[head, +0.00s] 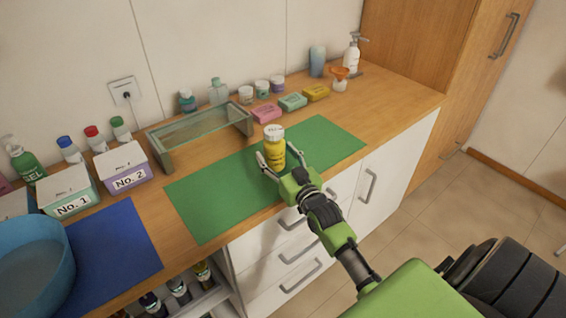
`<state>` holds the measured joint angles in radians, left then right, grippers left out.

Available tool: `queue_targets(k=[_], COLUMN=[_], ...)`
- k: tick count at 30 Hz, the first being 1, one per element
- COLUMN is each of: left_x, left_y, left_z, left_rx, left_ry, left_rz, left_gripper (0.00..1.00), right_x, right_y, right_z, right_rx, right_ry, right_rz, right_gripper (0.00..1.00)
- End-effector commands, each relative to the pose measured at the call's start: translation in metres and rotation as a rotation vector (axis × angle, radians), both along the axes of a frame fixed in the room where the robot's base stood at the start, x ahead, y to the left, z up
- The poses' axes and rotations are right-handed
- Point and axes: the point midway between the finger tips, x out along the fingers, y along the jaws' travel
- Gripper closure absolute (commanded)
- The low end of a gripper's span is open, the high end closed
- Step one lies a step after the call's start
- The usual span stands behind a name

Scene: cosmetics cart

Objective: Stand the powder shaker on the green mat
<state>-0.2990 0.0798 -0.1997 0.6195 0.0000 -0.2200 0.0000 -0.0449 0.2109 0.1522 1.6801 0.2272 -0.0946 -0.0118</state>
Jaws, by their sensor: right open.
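The powder shaker (273,149) is a yellow bottle with a pale cap. The lower front of the shaker is close to the gripper's palm. My left gripper is not in view.
A glass shelf (200,132) stands behind the mat. Boxes No. 1 (70,190) and No. 2 (123,168), a blue mat (115,250) and a blue bowl (35,265) are on the left. Soaps, jars and bottles line the back. The mat's right part is clear.

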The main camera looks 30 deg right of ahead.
Motion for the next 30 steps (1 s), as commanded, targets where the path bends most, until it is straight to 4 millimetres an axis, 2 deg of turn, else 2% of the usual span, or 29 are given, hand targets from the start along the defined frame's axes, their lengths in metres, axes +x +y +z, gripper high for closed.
queue_targets(k=[5,12,18,24,30], left_x=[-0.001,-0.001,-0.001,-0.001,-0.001], left_y=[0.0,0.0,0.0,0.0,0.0], left_z=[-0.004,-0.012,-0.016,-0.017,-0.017], left_rx=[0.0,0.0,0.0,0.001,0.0], left_ry=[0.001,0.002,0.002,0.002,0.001], left_rz=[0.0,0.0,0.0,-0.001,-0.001], left_gripper=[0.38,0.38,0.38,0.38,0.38], right_x=[-0.027,-0.078,-0.107,-0.118,-0.119], right_y=[0.004,0.01,0.013,0.015,0.015], right_z=[-0.003,-0.004,-0.002,-0.001,0.0], right_rx=[0.0,0.0,0.0,0.0,0.0], right_ry=[0.003,0.003,0.002,0.0,0.0], right_rz=[0.0,0.0,-0.001,0.0,0.0], right_gripper=[0.41,0.41,0.41,0.41,0.41])
